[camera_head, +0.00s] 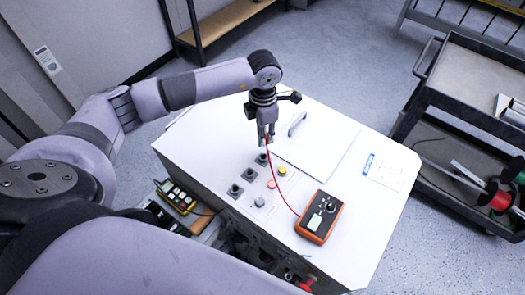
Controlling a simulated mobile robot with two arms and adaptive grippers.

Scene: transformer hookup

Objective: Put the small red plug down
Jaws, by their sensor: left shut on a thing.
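My left gripper (267,138) points down over the white cabinet top and is shut on the small red plug, which is mostly hidden between the fingers. A thin red lead (274,180) runs from the fingertips in a curve to an orange meter (320,217) lying on the cabinet's right front part. The gripper is just behind the rows of sockets and buttons on the panel. I cannot tell whether the plug touches the surface. My right gripper is not in view.
The white cabinet (352,262) has a raised lid plate (318,142) with a handle, several black sockets and a yellow button (282,171). A paper label (390,170) lies at right. A yellow-black device (176,196) sits lower left. A dark cart (465,85) stands right.

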